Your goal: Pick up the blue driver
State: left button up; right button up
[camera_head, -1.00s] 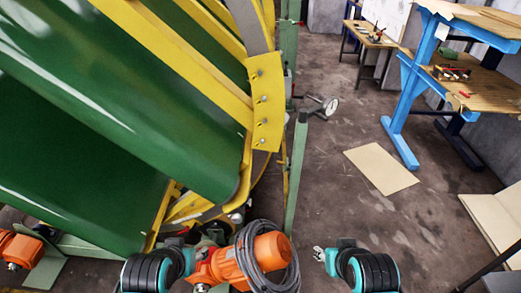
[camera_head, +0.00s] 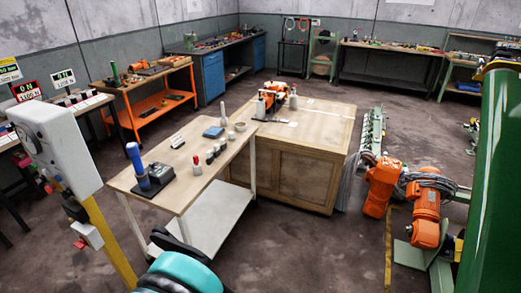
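A blue upright cylinder (camera_head: 136,161), possibly the blue driver, stands at the front left of a light wooden-topped table (camera_head: 182,203). Its lower end meets a dark base or device (camera_head: 158,175); I cannot tell whether it sits in it or beside it. A part of one of my arms, teal and black, shows at the bottom edge, in front of the table. Neither gripper's fingers show, so I cannot see what they hold.
Small bottles (camera_head: 210,155) and a blue flat item (camera_head: 213,132) share the tabletop. A wooden cabinet (camera_head: 300,170) stands behind. A yellow post with a grey box (camera_head: 55,145) is at left, orange motors (camera_head: 382,188) at right.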

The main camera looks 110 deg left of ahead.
aim_at(132, 149)
jog(key=u, duration=4.6)
jog(key=i+j+u, duration=0.1)
jog(key=i+j, duration=0.2)
jog(key=i+j+u, duration=0.15)
jog(key=i, duration=0.35)
jog(key=i+j+u, duration=0.1)
jog(key=i+j, duration=0.15)
jog(key=i, duration=0.15)
jog(key=i+j+u, duration=0.15)
jog(key=i, duration=0.25)
